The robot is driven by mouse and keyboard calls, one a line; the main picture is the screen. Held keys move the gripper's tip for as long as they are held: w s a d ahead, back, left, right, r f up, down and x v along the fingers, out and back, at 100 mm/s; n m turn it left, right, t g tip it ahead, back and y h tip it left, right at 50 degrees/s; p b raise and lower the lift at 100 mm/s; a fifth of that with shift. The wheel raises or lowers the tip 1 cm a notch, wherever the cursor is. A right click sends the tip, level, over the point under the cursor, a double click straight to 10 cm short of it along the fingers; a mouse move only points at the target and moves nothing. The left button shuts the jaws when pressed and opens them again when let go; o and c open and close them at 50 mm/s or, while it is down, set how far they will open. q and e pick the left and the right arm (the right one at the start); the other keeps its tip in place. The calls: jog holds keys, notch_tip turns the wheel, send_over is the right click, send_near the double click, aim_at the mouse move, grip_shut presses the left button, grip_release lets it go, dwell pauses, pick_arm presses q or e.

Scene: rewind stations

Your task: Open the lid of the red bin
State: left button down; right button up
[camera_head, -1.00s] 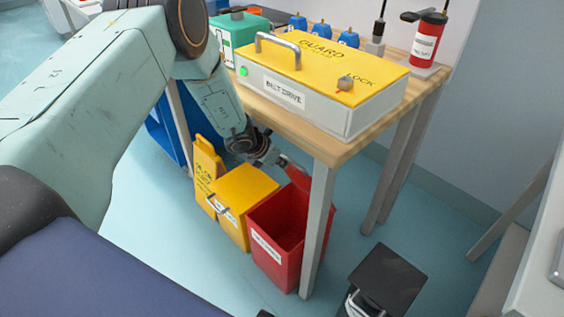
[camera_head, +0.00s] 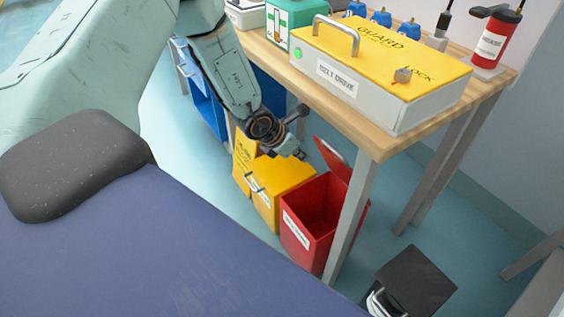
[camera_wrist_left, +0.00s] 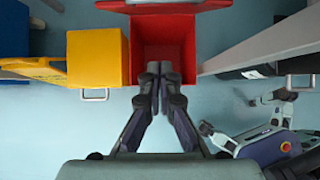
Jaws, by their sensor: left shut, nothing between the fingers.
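The red bin (camera_head: 295,236) stands on the floor beside the table leg, with a white label on its front. Its lid (camera_head: 333,158) is raised at the back, and the inside shows open and empty as far as I can see. My left gripper (camera_head: 302,154) is shut and empty, above the bin's left side and apart from the lid. In the left wrist view the shut fingertips (camera_wrist_left: 160,68) are over the near part of the bin (camera_wrist_left: 178,25), and the raised lid (camera_wrist_left: 165,5) crosses the top edge. My right gripper is not in view.
A yellow bin (camera_head: 284,178) stands left of the red bin, with a blue bin (camera_head: 208,108) farther back. The table (camera_head: 375,140), bearing a yellow-topped belt drive guard (camera_head: 385,55), overhangs closely. A dark lidded container (camera_head: 415,280) stands at the front right.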

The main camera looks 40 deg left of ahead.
pick_arm(q)
jog(key=s+a+f+m+g+b, duration=0.15)
jog(key=s+f+m+g, duration=0.25)
jog(key=s+f, duration=0.75)
jog(key=s+a+f+m+g+b, duration=0.15)
jog(key=s+f+m+g, duration=0.25)
jog(key=s+f, duration=0.8)
jog(key=s+a+f+m+g+y, duration=0.2)
jog(key=s+a+m+y, duration=0.6)
jog(key=a, duration=0.6)
jog(key=w+a+m+t+y+b, duration=0.1)
jog(key=w+a+m+t+y, duration=0.2)
jog(key=w+a+m+t, duration=0.35)
jog(key=w+d+r+m+t+h, duration=0.1)
jog(key=w+d+m+t, duration=0.25)
jog(key=w, duration=0.25)
jog(key=w+d+r+m+t+h, duration=0.1)
jog(key=w+d+r+m+t, duration=0.1)
jog(key=w+m+t, duration=0.35)
jog(key=w+d+r+m+t+h, duration=0.2)
jog(key=w+d+r+t+h, duration=0.3)
jog(key=w+d, duration=0.4)
jog(key=s+d+r+m+t+h, duration=0.2)
jog(key=d+r+m+t+h, duration=0.1)
jog(key=d+r+h, duration=0.6)
jog(key=b+x, duration=0.5)
jog(key=x, duration=0.9)
jog(key=shift+w+a+b, duration=0.25)
jog(key=shift+a+b, duration=0.1)
